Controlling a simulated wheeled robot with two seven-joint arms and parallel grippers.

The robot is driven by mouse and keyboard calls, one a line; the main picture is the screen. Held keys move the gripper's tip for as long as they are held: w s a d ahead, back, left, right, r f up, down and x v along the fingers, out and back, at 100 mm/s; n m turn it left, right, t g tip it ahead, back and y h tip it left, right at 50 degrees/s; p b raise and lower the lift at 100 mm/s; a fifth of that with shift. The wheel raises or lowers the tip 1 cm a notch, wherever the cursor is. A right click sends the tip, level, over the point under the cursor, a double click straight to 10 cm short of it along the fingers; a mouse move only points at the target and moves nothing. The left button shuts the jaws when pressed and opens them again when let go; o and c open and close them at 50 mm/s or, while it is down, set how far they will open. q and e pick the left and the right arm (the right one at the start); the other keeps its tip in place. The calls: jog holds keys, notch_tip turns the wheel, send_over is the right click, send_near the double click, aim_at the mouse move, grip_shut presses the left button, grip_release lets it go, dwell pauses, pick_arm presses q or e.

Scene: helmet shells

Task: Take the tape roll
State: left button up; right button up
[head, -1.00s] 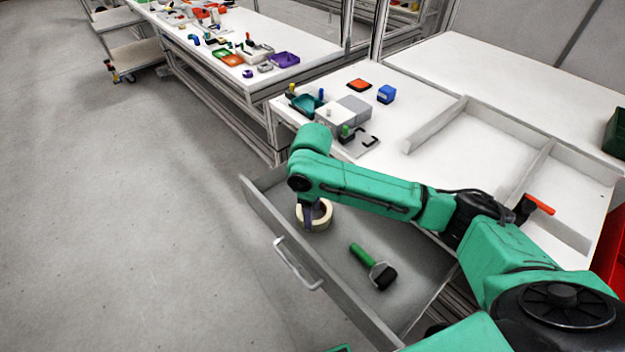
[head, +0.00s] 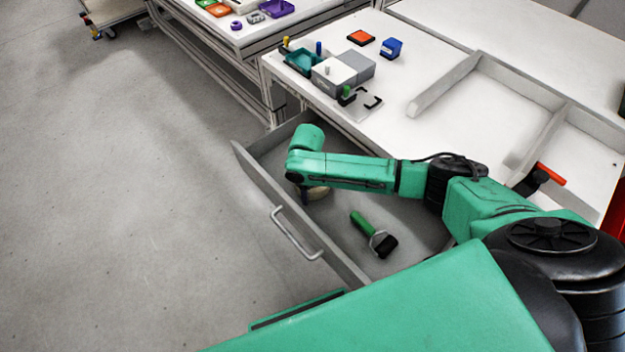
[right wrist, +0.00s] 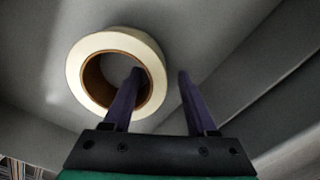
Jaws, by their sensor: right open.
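The tape roll (head: 319,193), a cream ring with a brown core, lies in the open drawer (head: 345,268). In the head view my right gripper (head: 306,200) points down at it, and the wrist hides most of the roll. In the right wrist view the roll (right wrist: 104,42) lies flat on the drawer floor. The gripper's two dark fingers (right wrist: 159,75) are open there. The left finger overlaps the roll's hole and the right finger is outside the ring, with the ring's right side showing between them. Whether they touch it I cannot tell. My left gripper is out of view.
A green-handled tool (head: 362,223) lies in the drawer to the right of the roll. The drawer's front wall and handle (head: 296,235) stand close to the gripper. The table (head: 410,75) above holds boxes, small parts and a divided tray (head: 480,65).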

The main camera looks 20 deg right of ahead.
jog(key=shift+f, duration=0.15)
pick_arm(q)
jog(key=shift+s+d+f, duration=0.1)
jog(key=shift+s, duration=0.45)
pick_arm(e)
jog(key=shift+w, duration=0.1)
grip_shut()
